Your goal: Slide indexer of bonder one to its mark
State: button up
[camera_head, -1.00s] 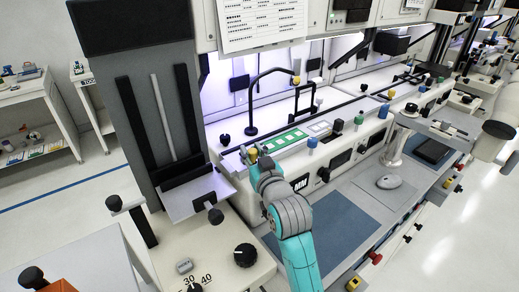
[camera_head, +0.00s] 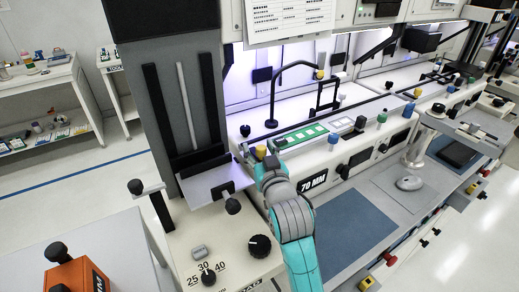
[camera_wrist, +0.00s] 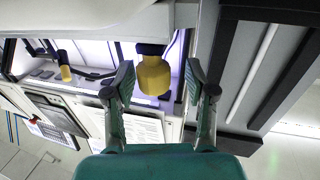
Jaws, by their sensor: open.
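The first bonder has a long rail along its front, with a strip of green frames (camera_head: 300,137) lying on it. A yellow knob (camera_head: 260,152) stands at the left end of this rail. I take it for the indexer's handle, but its carriage is hidden behind my gripper (camera_head: 262,166). In the wrist view the yellow knob (camera_wrist: 154,75) hangs between the two spread fingers of my gripper (camera_wrist: 160,82), with a gap on each side. My gripper is open and holds nothing.
A grey upright column with a small shelf (camera_head: 205,184) stands close left of my arm. A black bent tube (camera_head: 275,95) rises behind the rail. A dial numbered 25 to 40 (camera_head: 208,276) is below left.

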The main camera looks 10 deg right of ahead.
jog(key=s, duration=1.2)
jog(key=shift+d, duration=0.3)
jog(key=s+d+f+g, duration=0.2)
jog(key=s+d+f, duration=0.1)
jog(key=s+f, duration=1.3)
jog(key=s+d+f, duration=0.1)
jog(key=s+f, duration=0.1)
jog(key=s, duration=1)
jog(key=s+d+f+g+h, duration=0.1)
jog(key=s+f, duration=0.1)
jog(key=s, duration=1)
jog(key=shift+d+m, duration=0.3)
jog(key=shift+d, duration=0.05)
